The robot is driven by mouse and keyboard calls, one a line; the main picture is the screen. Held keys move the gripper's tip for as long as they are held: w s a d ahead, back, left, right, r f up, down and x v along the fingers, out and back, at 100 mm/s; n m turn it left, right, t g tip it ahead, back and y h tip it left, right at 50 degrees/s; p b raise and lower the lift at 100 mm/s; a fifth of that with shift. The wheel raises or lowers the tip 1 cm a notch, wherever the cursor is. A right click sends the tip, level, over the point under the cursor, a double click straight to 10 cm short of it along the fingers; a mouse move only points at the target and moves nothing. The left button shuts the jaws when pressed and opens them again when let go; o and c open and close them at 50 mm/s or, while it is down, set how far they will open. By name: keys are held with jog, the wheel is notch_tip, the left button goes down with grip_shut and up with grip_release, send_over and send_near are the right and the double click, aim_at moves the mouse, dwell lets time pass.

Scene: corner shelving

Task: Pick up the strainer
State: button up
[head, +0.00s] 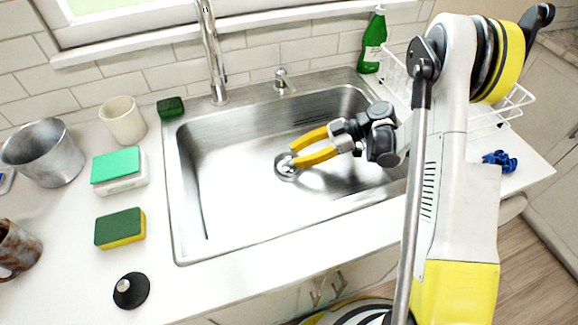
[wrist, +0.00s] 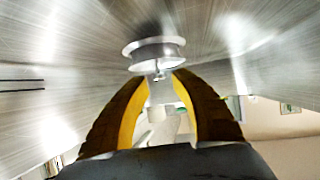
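The strainer (head: 285,166) is a small round shiny metal piece at the drain on the floor of the steel sink (head: 230,165). In the wrist view a round metal disc with a small knob (wrist: 155,52), which looks like the strainer, sits just beyond the fingertips. My gripper (head: 296,155) has two yellow fingers, spread apart, reaching down into the sink from the right. Its tips are right beside the strainer, and in the wrist view (wrist: 168,80) the small knob lies between them. I cannot tell whether they touch it.
The faucet (head: 211,50) stands behind the sink. Left of the sink are a metal pot (head: 45,155), a cup (head: 123,120), sponges (head: 120,229) and a black disc with a metal knob (head: 131,291). A green bottle (head: 373,42) and white rack (head: 480,125) are at right.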

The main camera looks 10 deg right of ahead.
aim_at(288, 158)
jog(key=b+x, duration=0.1)
jog(key=x, duration=0.2)
jog(key=shift+a+f, duration=0.1)
jog(key=shift+f, duration=0.05)
grip_shut()
